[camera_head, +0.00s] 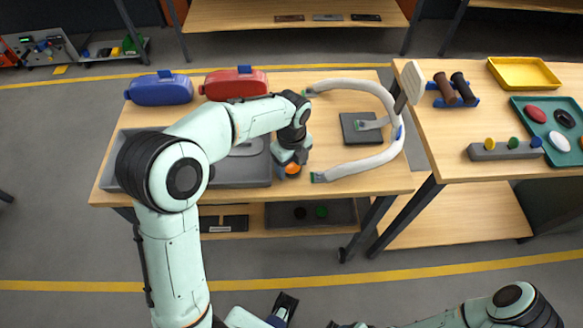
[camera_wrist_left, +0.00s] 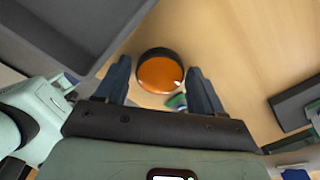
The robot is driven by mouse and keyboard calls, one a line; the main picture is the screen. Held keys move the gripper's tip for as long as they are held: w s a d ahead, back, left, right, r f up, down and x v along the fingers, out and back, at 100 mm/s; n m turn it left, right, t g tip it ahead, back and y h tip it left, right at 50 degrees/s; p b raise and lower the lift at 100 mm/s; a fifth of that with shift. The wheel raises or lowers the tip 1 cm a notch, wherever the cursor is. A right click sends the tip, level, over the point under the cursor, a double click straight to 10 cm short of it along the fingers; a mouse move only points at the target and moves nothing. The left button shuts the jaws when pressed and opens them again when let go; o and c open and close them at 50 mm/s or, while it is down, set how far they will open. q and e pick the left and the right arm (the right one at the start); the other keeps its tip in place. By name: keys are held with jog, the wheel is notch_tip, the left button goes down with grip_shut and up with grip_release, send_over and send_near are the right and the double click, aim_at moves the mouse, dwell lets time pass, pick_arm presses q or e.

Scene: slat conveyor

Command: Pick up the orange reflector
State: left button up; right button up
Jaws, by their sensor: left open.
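The orange reflector (camera_head: 292,169) is a small round orange disc with a dark rim on the wooden table (camera_head: 340,84), just right of the grey tray. It also shows in the left wrist view (camera_wrist_left: 160,72), lying just beyond and between the two fingertips. My left gripper (camera_head: 291,160) is open above it, its fingers (camera_wrist_left: 162,85) apart on either side with nothing visibly held. The head view partly hides the reflector behind the gripper. My right arm shows at the bottom right edge, but whether its gripper is open cannot be told.
The grey tray (camera_head: 240,183) stands directly left of the reflector. A white curved frame (camera_head: 385,97) with green-tipped ends lies to the right, around a dark square plate (camera_head: 354,134). Blue (camera_head: 160,90) and red (camera_head: 235,84) cases stand at the back. A second table (camera_head: 425,130) adjoins on the right.

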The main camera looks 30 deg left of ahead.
pick_arm(q)
jog(key=c, duration=0.8)
